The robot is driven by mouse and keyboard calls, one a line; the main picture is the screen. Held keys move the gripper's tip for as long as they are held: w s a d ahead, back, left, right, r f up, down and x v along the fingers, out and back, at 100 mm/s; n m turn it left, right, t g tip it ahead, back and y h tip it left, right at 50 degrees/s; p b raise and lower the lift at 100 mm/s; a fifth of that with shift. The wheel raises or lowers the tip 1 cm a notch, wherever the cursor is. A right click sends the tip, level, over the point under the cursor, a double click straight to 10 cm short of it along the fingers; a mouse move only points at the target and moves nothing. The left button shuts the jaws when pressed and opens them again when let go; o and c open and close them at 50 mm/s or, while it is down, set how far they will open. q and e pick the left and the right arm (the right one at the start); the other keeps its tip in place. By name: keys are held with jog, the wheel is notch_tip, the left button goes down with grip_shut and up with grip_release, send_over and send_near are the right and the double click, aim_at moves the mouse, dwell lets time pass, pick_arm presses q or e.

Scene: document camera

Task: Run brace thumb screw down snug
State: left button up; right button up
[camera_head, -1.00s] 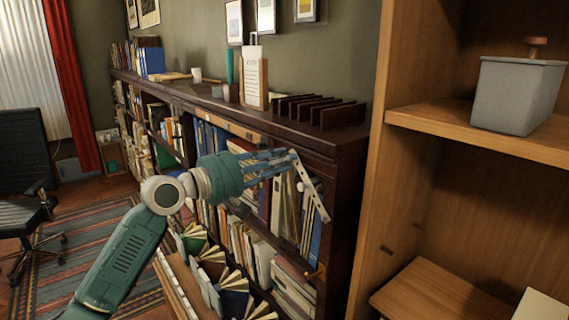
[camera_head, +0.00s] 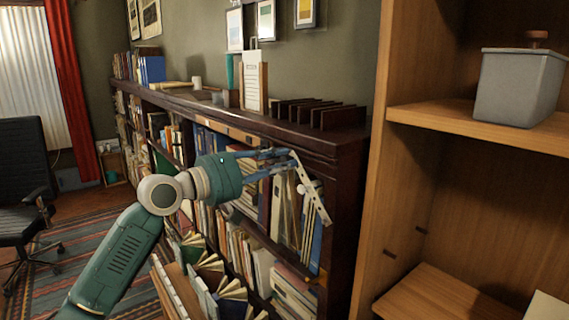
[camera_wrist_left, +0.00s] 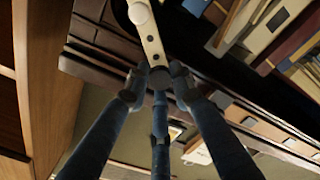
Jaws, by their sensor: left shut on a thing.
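The brace (camera_head: 316,205) is a pale, narrow bar with holes, slanting down in front of the right end of the dark bookcase. A pale round knob (camera_head: 304,188), possibly the thumb screw, sits partway along it. My left gripper (camera_head: 290,154) is shut at the brace's upper end. In the left wrist view, the fingertips of my left gripper (camera_wrist_left: 158,76) close around the end of the holed brace (camera_wrist_left: 152,45). A pale round disc (camera_wrist_left: 139,12) shows on the bar near the top edge. My right gripper is not in view.
The dark bookcase (camera_head: 335,150) stands right behind the brace, with slotted dividers (camera_head: 315,113) and a clipboard (camera_head: 253,85) on top. A wooden shelf unit (camera_head: 480,125) holding a grey box (camera_head: 517,85) stands close on the right. Open books (camera_head: 205,270) lie below my arm.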

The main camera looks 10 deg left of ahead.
pick_arm(q)
jog(key=m+b, duration=0.1)
jog(key=m, duration=0.2)
jog(key=shift+f, duration=0.1)
jog(key=m+b, duration=0.1)
jog(key=m, duration=0.2)
jog(key=shift+m+b, duration=0.3)
jog(key=o, duration=0.6)
jog(key=shift+s+a, duration=0.1)
jog(key=shift+a, duration=0.05)
